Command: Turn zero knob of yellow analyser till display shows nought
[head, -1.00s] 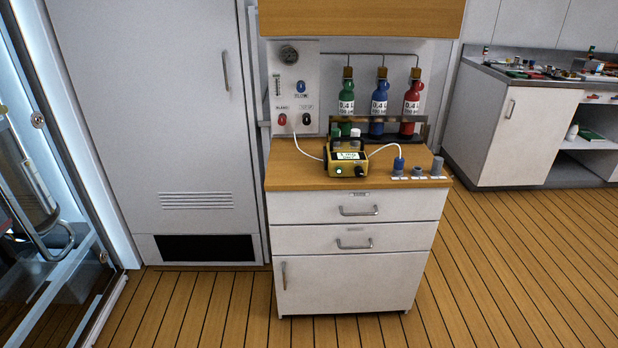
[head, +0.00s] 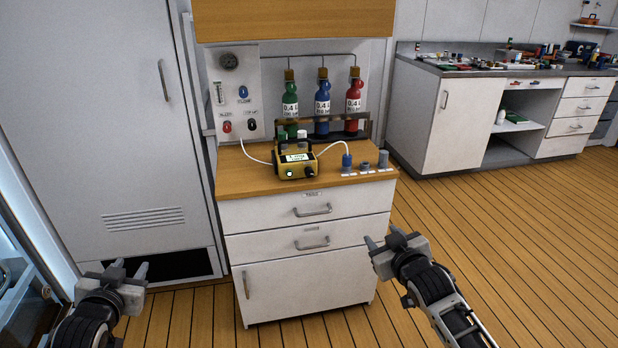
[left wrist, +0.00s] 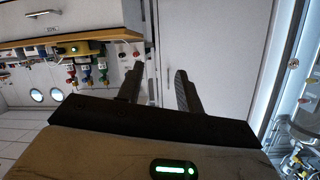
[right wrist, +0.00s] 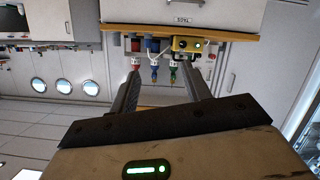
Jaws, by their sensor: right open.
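The yellow analyser (head: 294,163) stands on the wooden top of the white cabinet. Its lit display (head: 296,157) carries dark characters too small to read. A dark knob (head: 310,172) sits at the right of its front, and a green-lit spot (head: 289,174) at the left. The analyser also shows in the right wrist view (right wrist: 188,45) and the left wrist view (left wrist: 85,47). My left gripper (head: 128,268) is open and empty, low and left of the cabinet. My right gripper (head: 384,239) is open and empty, low at the cabinet's right side. Both are well apart from the analyser.
Green (head: 290,103), blue (head: 322,104) and red (head: 354,102) bottles stand behind the analyser in a rack. A white tube runs to a blue fitting (head: 347,161) on the wooden top (head: 235,180). A tall locker (head: 95,130) stands left. Floor at right is clear.

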